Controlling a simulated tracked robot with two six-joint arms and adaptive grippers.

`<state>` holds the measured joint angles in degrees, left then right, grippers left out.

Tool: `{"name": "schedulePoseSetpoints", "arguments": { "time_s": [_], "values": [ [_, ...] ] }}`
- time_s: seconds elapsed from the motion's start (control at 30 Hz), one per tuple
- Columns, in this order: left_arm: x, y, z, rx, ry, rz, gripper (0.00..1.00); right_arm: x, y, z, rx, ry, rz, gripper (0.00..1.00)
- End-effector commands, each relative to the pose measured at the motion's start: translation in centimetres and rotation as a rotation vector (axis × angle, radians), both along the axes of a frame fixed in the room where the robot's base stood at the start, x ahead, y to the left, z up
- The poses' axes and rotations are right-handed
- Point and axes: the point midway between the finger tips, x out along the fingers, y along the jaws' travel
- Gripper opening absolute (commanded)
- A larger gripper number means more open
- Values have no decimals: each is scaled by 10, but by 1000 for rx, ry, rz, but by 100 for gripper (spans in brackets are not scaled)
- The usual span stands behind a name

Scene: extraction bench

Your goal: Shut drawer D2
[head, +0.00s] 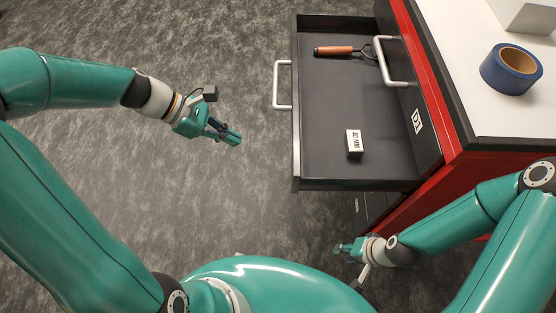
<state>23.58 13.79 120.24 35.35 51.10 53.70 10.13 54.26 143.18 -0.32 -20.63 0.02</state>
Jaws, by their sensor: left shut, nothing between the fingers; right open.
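An open drawer (335,100) is pulled out to the left from the red cabinet, just below a shut drawer front marked D1 (427,140). Its own label is hidden, but its place under D1 fits drawer D2. Its white handle (282,85) is on the left, outer side. My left gripper (233,138) is shut and empty, apart from the drawer, to the left of and a little below the handle in the picture. My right gripper (342,248) is open and empty, below the drawer's near side in the picture, close to the lower cabinet.
In the drawer lie an orange-handled tool (335,50) and a small block marked 40 MM (354,144). D1 has a white handle (383,60). Blue tape (505,75) sits on the cabinet top (460,50). The grey floor (230,50) left of the drawer is clear.

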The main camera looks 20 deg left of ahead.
Motion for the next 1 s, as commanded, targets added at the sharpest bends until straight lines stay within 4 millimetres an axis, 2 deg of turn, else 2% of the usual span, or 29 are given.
{"name": "schedulePoseSetpoints", "arguments": {
  "time_s": [0.03,0.1,0.23,0.7,0.8,1.0],
  "values": [
    [1,1,2,-22,4,23,0,0,0,-8,0,-1,0,41],
    [2,-1,7,-44,12,36,0,0,0,-9,0,-1,0,41],
    [4,-11,2,-52,18,36,0,0,0,-10,0,-1,0,41],
    [21,-76,-59,-47,18,31,0,0,0,-32,0,-1,0,41],
    [26,-91,-55,-45,14,31,0,0,0,-32,0,-1,0,41],
    [31,-106,-55,-45,16,35,0,0,0,-33,0,-1,0,41]
  ]
}}
